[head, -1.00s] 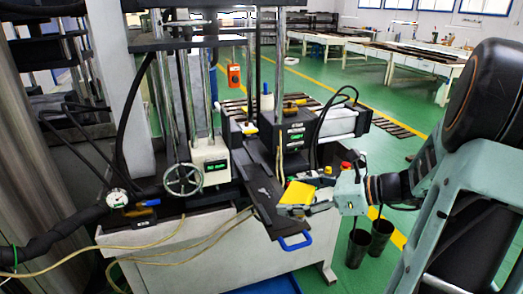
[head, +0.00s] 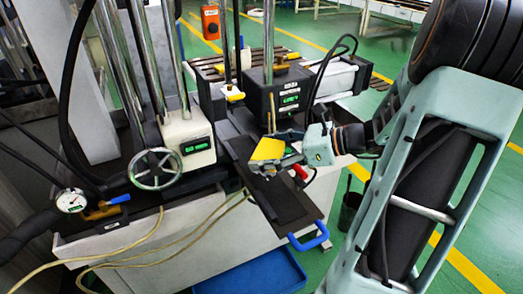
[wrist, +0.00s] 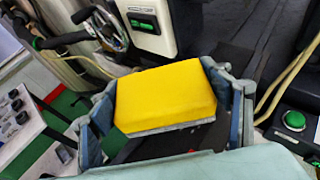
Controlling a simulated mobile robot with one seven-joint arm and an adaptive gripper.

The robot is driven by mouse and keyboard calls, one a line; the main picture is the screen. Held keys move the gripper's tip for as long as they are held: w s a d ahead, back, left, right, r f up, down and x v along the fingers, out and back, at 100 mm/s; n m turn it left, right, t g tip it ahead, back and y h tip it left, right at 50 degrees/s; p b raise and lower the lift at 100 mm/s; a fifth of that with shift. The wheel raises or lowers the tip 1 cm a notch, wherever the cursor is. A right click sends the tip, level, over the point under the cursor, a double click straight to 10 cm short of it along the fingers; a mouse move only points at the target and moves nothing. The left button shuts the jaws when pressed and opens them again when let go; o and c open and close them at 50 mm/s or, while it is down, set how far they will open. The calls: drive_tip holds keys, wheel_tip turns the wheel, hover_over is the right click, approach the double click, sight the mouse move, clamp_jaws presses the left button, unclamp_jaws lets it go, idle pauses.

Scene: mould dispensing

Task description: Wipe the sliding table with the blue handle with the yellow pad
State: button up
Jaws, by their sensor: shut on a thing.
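The yellow pad (head: 268,149) is held in my gripper (head: 272,163), above the dark sliding table. In the wrist view the yellow pad (wrist: 166,98) lies between the two fingers of my gripper (wrist: 168,118), which are shut on it. The sliding table (head: 284,206) is a long dark plate that sticks out toward the front of the machine. Its blue handle (head: 309,238) is at the near end, below and right of the pad. I cannot tell whether the pad touches the table.
Yellowish hoses (head: 150,246) hang at the front left. A blue tray (head: 252,274) lies below. Dark cups (head: 350,208) hang at right.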

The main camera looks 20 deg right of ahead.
drive_tip(key=shift+f+b, duration=2.7)
drive_tip(key=shift+b, duration=0.05)
drive_tip(key=shift+s+a+f, duration=0.1)
drive_tip(key=shift+s+f, duration=0.15)
drive_tip(key=shift+f, duration=0.05)
drive_tip(key=shift+f+b, duration=0.15)
drive_tip(key=shift+b, duration=0.2)
drive_tip(key=shift+w+a+p, duration=0.15)
drive_tip(key=shift+w+p, duration=1)
drive_tip(key=shift+w, duration=2.25)
drive_tip(key=shift+r, duration=0.2)
drive_tip(key=shift+f, duration=0.1)
drive_tip(key=shift+s+d+r+p, duration=0.1)
drive_tip(key=shift+s+p, duration=0.55)
drive_tip(key=shift+s, duration=1.1)
drive_tip(key=shift+s+d+r+p, duration=0.1)
drive_tip(key=shift+s+p, duration=0.5)
drive_tip(key=shift+s, duration=1.1)
